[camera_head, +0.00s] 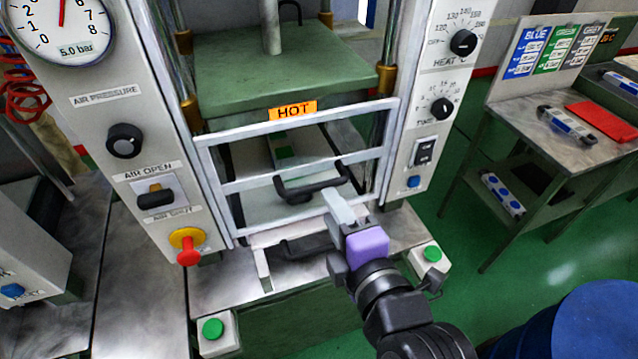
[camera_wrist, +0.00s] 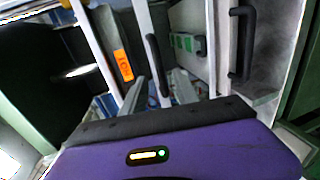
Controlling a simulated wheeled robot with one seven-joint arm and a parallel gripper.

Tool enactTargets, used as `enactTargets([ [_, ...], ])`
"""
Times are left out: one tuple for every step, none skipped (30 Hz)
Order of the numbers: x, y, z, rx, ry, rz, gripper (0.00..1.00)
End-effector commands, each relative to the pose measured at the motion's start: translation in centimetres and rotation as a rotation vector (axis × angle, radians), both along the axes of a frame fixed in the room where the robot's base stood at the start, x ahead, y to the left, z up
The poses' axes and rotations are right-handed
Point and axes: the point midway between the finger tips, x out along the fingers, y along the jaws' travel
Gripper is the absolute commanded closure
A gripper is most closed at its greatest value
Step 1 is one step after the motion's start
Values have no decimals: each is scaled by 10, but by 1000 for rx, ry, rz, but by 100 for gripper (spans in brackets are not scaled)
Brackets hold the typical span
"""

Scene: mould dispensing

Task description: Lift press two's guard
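Press two's guard is a grey barred frame (camera_head: 215,160) across the front of the press, down, with an orange HOT label. Its black handle (camera_head: 311,185) is on a lower bar; the handle also shows in the wrist view (camera_wrist: 153,62). My gripper (camera_head: 335,205), with a purple body, is just in front of the handle's right end. In the wrist view its two grey fingers (camera_wrist: 160,90) stand apart, with the handle ahead of the gap. I see no clear contact. The fingers overlap in the head view.
A second black handle (camera_head: 300,248) lies below the guard; it shows in the wrist view too (camera_wrist: 240,42). Green buttons (camera_head: 432,254) flank the press's front. A control panel with a red knob (camera_head: 187,250) stands left. A side table (camera_head: 505,125) and a blue drum (camera_head: 580,325) are right.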

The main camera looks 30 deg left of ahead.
Motion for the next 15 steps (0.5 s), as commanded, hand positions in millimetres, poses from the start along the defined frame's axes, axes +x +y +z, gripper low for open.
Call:
enactTargets([
  [2,2,0,-4,-5,1,64],
  [3,4,0,-5,-6,2,64],
  [6,7,0,-4,-7,2,64],
  [8,10,-1,-4,-5,1,64],
  [11,14,-2,-4,-5,1,64],
  [14,19,-2,-3,-5,1,64],
  [17,23,-4,-3,-4,2,64],
  [20,26,-5,-3,-4,2,64],
  [24,31,-5,-2,-6,1,64],
  [27,35,-7,-4,-5,0,64],
  [30,38,-8,-3,-5,0,64],
  [33,42,-9,-2,-6,0,64],
  [35,45,-10,-3,-5,0,64],
  [37,48,-11,-3,-5,0,64],
  [40,51,-12,-2,-6,-1,64],
])
